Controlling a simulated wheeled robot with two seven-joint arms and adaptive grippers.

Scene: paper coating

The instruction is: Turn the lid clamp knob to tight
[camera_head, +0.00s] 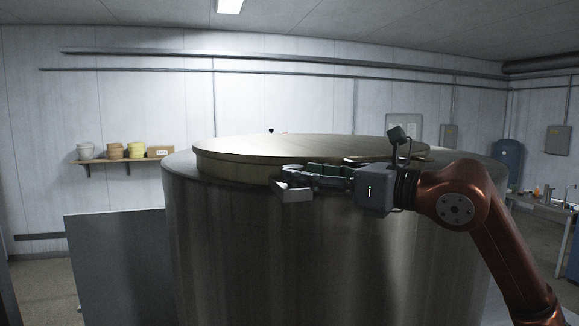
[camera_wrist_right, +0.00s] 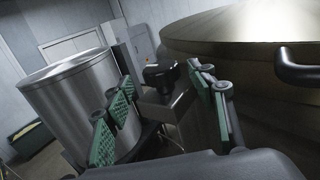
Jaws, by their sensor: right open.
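A large steel vat (camera_head: 240,240) with a pale brass-coloured lid (camera_head: 270,147) fills the middle of the head view. The lid also shows at the upper right of the wrist view (camera_wrist_right: 240,28). My right gripper (camera_head: 297,181) is at the vat's near rim, level with the lid edge. In the right wrist view, its green-padded fingers (camera_wrist_right: 163,90) are open. A black clamp knob (camera_wrist_right: 160,74) on a metal bracket (camera_wrist_right: 172,103) shows between and just beyond them. I cannot tell whether a pad touches it. In the head view the knob cannot be made out. My left gripper is out of view.
A black lid handle (camera_wrist_right: 298,68) is at the right of the wrist view. A steel drum (camera_wrist_right: 75,100) stands apart at its left. In the head view, a wall shelf (camera_head: 122,160) holds bowls and a box, and a grey panel (camera_head: 115,265) stands left of the vat.

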